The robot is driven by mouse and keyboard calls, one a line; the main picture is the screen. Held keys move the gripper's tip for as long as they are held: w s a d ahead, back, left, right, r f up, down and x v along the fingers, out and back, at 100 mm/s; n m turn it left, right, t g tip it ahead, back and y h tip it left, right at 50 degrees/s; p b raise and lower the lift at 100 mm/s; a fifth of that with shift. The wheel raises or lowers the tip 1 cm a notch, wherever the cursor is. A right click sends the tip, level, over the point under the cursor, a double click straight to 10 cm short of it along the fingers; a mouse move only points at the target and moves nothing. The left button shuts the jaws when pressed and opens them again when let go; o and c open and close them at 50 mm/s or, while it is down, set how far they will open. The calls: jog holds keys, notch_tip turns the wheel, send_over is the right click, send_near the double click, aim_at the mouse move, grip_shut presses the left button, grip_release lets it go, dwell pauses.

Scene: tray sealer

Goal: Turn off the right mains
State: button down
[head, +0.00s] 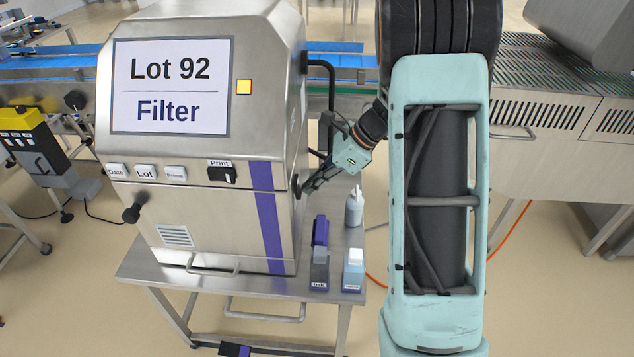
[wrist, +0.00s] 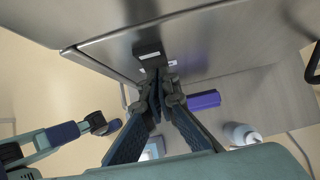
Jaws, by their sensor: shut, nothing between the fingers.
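My gripper (head: 307,187) is at the right side of the steel printer cabinet (head: 275,130) in the head view, its fingers together with nothing between them. In the wrist view, the closed fingertips (wrist: 160,80) are close to the cabinet's side panel. A black switch-like block (wrist: 148,50) with a small white label under it sits on that panel, just beyond the fingertips. The fingers partly cover a second white label beside it. I cannot tell whether the fingertips touch the block, nor read its position. The side switch is not clear in the head view.
A white bottle (head: 354,207) and two small cartridges, one grey (head: 319,268) and one blue-white (head: 353,270), stand on the steel table (head: 190,287) right of the cabinet. A purple block (wrist: 203,100) lies nearby. A black pipe (head: 330,95) is behind my gripper.

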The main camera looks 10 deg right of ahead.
jog(key=shift+w+a+r+y, duration=0.1)
jog(key=shift+a+r+y, duration=0.2)
jog(key=shift+r+y, duration=0.35)
dwell(0.5)
jog(key=shift+d, duration=0.1)
